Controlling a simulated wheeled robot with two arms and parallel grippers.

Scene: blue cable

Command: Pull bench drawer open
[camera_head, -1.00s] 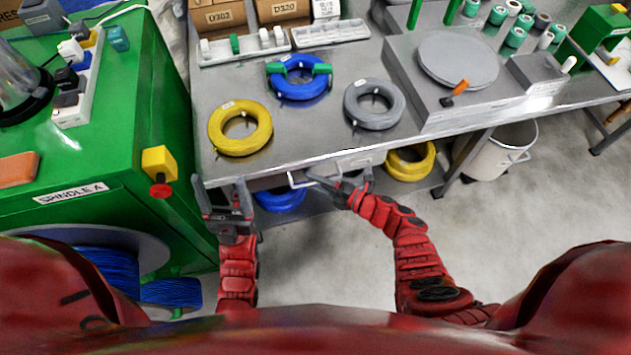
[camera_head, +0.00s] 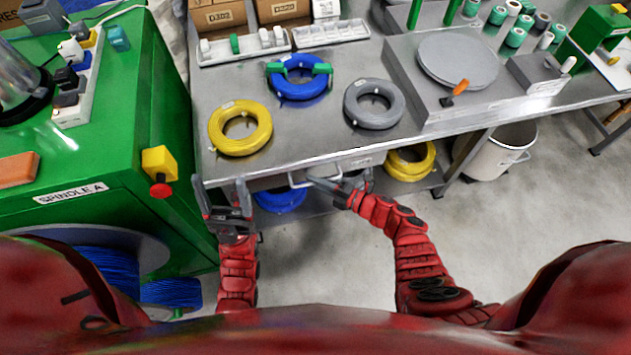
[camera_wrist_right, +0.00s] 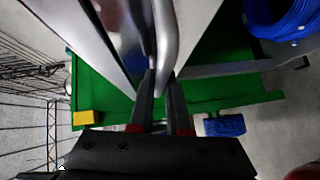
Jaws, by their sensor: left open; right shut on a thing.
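The bench drawer's front (camera_head: 350,163) shows under the front edge of the metal bench top, with a pale bar handle (camera_head: 296,181) sticking out from it. The drawer looks shut or nearly so; I cannot tell exactly. My right gripper (camera_head: 318,181) is at the right part of the handle, shut on it. In the right wrist view the fingers (camera_wrist_right: 160,98) close on the bright handle bar (camera_wrist_right: 165,40). My left gripper (camera_head: 228,203) is open and empty, to the left of the handle and in front of the bench edge.
On the bench top (camera_head: 300,134) lie a yellow coil (camera_head: 240,143), a blue coil (camera_head: 298,90) and a grey coil (camera_head: 374,118). More coils lie on the shelf below. A green machine (camera_head: 100,150) stands close on the left. A white bin (camera_head: 497,155) stands under the bench at right.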

